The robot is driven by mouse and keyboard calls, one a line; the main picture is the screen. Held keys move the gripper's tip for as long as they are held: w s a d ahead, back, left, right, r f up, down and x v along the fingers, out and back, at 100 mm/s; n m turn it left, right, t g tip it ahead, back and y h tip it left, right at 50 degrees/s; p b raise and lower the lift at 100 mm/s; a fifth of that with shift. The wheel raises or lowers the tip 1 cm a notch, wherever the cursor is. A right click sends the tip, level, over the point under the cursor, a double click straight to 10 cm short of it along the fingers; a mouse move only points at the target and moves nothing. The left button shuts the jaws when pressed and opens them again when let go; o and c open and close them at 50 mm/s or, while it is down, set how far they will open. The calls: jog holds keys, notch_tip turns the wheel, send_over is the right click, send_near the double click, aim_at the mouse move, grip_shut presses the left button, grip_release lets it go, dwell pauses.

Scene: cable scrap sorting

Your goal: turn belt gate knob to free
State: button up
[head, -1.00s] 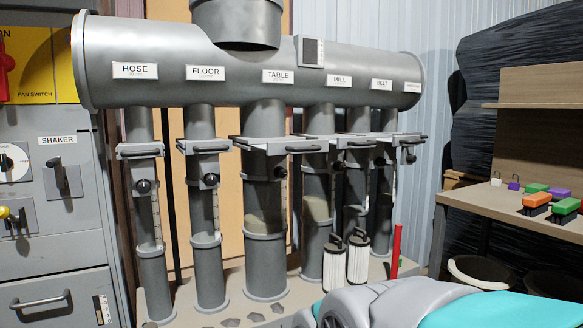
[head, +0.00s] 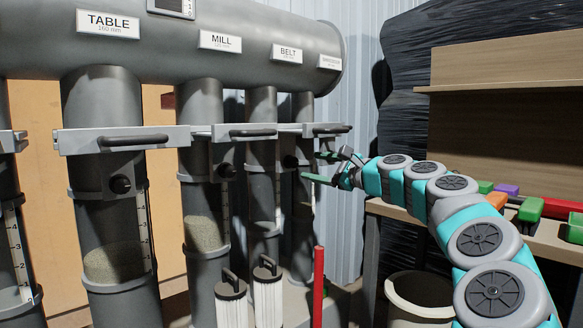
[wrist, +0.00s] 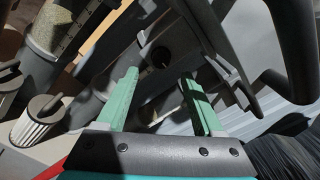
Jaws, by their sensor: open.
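The belt gate knob (head: 290,161) is a small dark round knob on the pipe under the BELT label (head: 288,53). My gripper (head: 315,166) is to the right of it, with green fingers pointing left toward the pipes. The jaws are open and empty. In the wrist view a dark round knob (wrist: 161,57) with a pale mark shows just beyond and between the spread fingertips of my gripper (wrist: 159,76), not touched as far as I can see. I cannot tell for sure which pipe that knob is on. The knob's exact setting is too small to read.
Gate handles (head: 253,132) stick out above the knobs. The MILL pipe (head: 204,215) and TABLE pipe (head: 115,240) stand to the left. White filters (head: 267,295) and a red post (head: 318,287) stand below. A bench with coloured items (head: 530,208) is at right.

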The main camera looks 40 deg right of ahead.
aim_at(295, 163)
jog(key=shift+w+a, duration=0.2)
jog(key=shift+w, duration=3.65)
grip_shut()
